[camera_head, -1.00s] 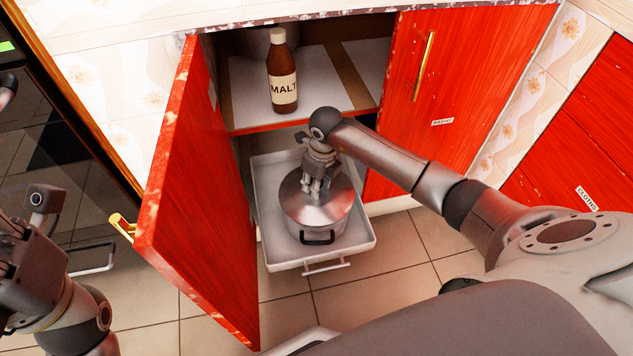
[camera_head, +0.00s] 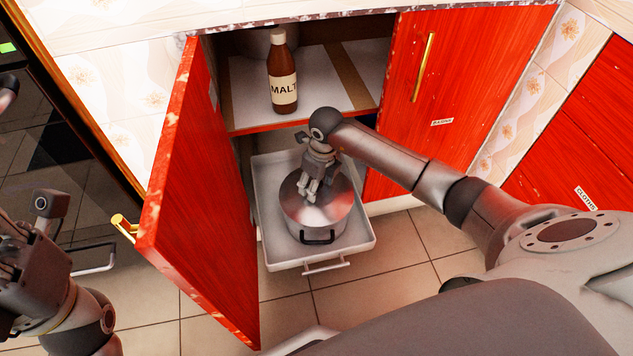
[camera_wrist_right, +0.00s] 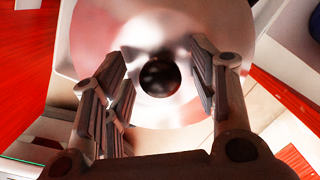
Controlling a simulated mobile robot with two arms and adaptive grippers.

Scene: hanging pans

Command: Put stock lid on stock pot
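The stock pot (camera_head: 330,228) is a metal pot with a black side handle. It stands in a pulled-out white drawer tray in the lower cabinet. The shiny metal stock lid (camera_head: 325,205) lies over the pot's top and looks about level; its far edge is partly hidden by my gripper. My right gripper (camera_head: 311,192) is just above the lid, pointing down. In the right wrist view the lid (camera_wrist_right: 185,30) fills the middle, and its black knob (camera_wrist_right: 159,77) shows between spread fingers with gaps on both sides. My left gripper (camera_head: 18,232) is at the left edge, away from the pot, its fingertips unclear.
The white drawer tray (camera_head: 277,260) extends over the tiled floor. An open red door (camera_head: 200,215) stands left of it, and a closed red door (camera_head: 440,90) is on the right. A brown malt bottle (camera_head: 284,85) stands on the shelf above, behind my right wrist.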

